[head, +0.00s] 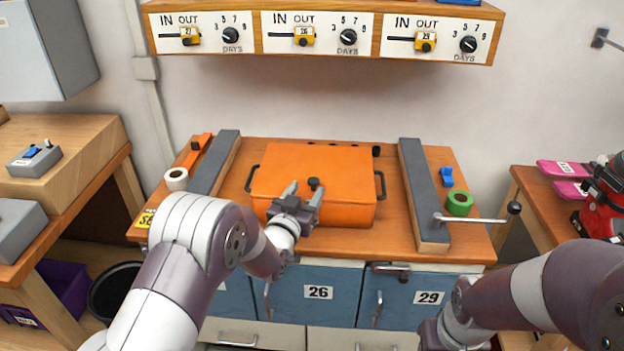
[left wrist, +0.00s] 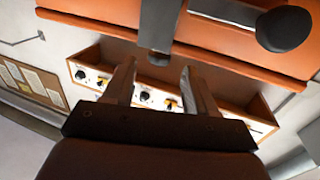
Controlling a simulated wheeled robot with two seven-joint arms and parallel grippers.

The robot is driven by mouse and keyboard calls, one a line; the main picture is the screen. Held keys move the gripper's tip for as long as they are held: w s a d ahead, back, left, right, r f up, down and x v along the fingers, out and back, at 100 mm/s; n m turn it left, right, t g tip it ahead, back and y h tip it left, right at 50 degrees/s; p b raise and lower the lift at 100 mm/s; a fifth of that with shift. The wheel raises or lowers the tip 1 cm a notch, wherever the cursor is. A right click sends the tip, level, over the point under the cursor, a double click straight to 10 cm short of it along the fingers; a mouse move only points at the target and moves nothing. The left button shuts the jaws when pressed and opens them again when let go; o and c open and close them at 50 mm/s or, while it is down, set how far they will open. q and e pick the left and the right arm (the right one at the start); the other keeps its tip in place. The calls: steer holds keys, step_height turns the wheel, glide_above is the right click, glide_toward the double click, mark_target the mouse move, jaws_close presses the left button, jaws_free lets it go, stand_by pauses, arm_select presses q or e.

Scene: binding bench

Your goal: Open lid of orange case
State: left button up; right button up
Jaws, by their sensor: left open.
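The orange case (head: 330,165) lies on the bench with its lid down. It has black side handles and a small dark knob (head: 313,183) near the lid's front edge. My left gripper (head: 304,191) is open over the case's front, its fingers pointing at the knob area. No contact can be made out. In the left wrist view the open, empty fingers (left wrist: 160,85) show below the orange case surface (left wrist: 100,12), with a round dark knob (left wrist: 284,28) beyond them. My right arm comes in at the lower right, but its gripper fingers do not show.
Grey-topped bars (head: 424,190) flank the case on the wooden bench (head: 385,238). A lever with a black ball (head: 513,208) juts out at right. Green tape (head: 459,203) and white tape (head: 176,179) lie at the sides. A shelf with dials (head: 320,35) hangs above.

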mark_target(312, 184)
arm_select(q)
steer(key=x, duration=0.5)
steer(key=shift+w+d, duration=0.1)
steer(key=shift+w, duration=0.15)
jaws_close()
